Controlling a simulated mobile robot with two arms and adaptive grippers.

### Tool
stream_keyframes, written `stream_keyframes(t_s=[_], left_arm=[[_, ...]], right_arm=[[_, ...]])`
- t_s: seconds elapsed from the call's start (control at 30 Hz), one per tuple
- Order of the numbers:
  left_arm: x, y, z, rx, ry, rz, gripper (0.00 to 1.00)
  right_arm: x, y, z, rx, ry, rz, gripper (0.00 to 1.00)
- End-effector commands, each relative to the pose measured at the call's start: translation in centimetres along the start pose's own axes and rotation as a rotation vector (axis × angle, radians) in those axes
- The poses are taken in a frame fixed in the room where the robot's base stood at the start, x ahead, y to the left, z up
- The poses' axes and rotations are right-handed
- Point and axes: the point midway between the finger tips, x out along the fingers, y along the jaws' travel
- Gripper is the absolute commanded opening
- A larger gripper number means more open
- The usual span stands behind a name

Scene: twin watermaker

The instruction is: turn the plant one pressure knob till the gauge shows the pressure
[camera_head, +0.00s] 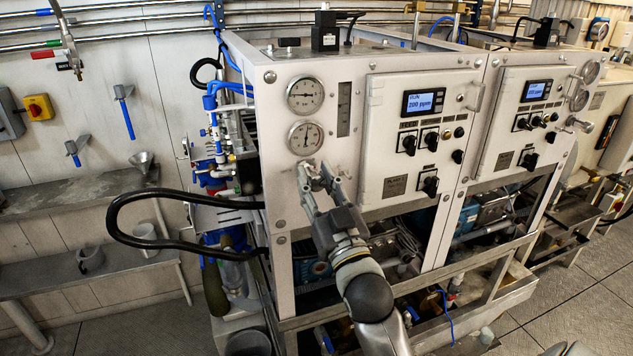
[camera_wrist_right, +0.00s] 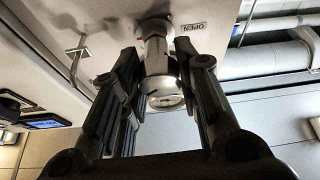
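The plant one cabinet (camera_head: 340,190) is white, with two round gauges on its left front: an upper gauge (camera_head: 305,95) and a lower gauge (camera_head: 306,138). Their exact readings are too small to tell. My right gripper (camera_head: 316,178) is just below the lower gauge, pointing at the panel. In the right wrist view, a metal pressure knob (camera_wrist_right: 163,88) with a round end stands out between the fingers of my right gripper (camera_wrist_right: 165,66). The fingers are open on both sides of it, with gaps visible. In the head view the gripper largely hides the knob. My left gripper is not in view.
An "OPEN" label (camera_wrist_right: 190,27) is beside the knob. A plant one door with a "200 ppm" display (camera_head: 423,103) and black switches is to the right. A black hose (camera_head: 125,215) loops out on the left. The second plant (camera_head: 520,115) stands farther right.

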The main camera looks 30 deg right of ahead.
Motion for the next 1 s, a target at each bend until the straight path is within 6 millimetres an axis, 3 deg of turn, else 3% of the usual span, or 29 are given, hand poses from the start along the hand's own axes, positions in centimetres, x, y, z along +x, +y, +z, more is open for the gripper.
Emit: stream_keyframes(t_s=[0.1,0.7,0.73,0.87,1.0], left_arm=[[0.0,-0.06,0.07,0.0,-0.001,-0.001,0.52],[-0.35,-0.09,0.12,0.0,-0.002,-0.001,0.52],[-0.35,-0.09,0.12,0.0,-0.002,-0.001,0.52],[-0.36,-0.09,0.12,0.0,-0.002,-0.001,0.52],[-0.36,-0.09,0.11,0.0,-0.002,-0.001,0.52]], right_arm=[[-0.01,0.0,0.0,0.0,0.0,0.0,0.06],[0.02,-0.01,-0.02,0.083,0.0,0.033,0.06],[0.02,-0.01,-0.02,0.083,0.0,0.033,0.34],[0.02,-0.01,-0.02,0.082,0.0,0.033,0.5],[0.02,0.0,-0.02,0.082,0.0,0.033,0.52]])
